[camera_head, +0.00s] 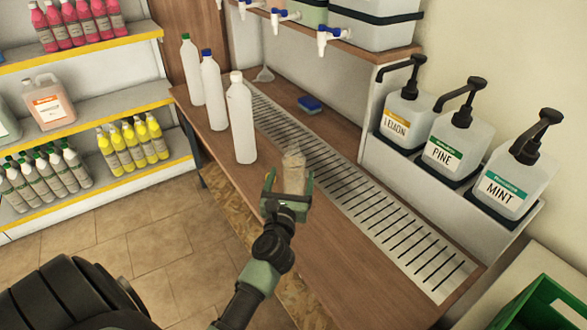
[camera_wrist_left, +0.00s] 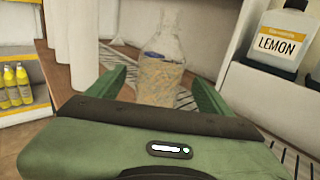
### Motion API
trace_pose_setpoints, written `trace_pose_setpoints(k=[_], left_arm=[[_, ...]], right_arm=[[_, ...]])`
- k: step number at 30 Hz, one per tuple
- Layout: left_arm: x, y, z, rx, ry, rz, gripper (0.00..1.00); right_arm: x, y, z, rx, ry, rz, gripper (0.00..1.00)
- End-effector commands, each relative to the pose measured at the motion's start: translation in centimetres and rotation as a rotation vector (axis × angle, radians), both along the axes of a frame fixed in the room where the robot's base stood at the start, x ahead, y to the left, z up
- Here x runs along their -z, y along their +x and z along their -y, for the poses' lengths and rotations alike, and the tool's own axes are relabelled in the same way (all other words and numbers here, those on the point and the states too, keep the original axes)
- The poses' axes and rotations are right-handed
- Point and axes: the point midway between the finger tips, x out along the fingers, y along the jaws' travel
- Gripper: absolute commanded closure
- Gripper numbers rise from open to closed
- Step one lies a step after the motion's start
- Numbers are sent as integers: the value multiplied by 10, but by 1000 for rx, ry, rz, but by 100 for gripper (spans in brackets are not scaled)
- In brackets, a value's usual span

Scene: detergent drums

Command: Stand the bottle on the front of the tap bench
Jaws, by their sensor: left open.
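A clear, see-through bottle (camera_head: 293,168) stands upright on the wooden tap bench (camera_head: 345,262), close to the slotted drain strip. In the left wrist view the bottle (camera_wrist_left: 160,75) is between the two fingers, with a blue patch seen at it; I cannot tell whether that is a label or the sponge behind. My left gripper (camera_head: 289,184) is open, with one finger on each side of the bottle's lower part. Its fingers hide part of the bottle in the head view. The open fingers also show in the left wrist view (camera_wrist_left: 162,92). My right gripper is not in view.
Three white bottles (camera_head: 241,120) with coloured caps stand along the bench's front edge. A blue sponge (camera_head: 309,104) lies behind the drain strip (camera_head: 390,225). Pump containers (camera_head: 455,142) stand at the right, with a green crate (camera_head: 545,305) below. Bare wood is free at the near end.

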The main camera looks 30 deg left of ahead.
Motion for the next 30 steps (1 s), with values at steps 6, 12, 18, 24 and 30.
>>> trace_pose_setpoints(k=[6,12,18,24,30], left_arm=[[1,-43,20,-1,-2,-1,19],[1,-64,30,0,-1,0,19],[-1,-69,32,0,0,1,19],[0,-68,32,0,0,1,19],[0,-68,32,0,0,1,19]], right_arm=[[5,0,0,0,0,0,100],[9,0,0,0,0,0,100],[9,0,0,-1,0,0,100],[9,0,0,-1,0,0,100],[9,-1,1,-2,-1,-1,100]])
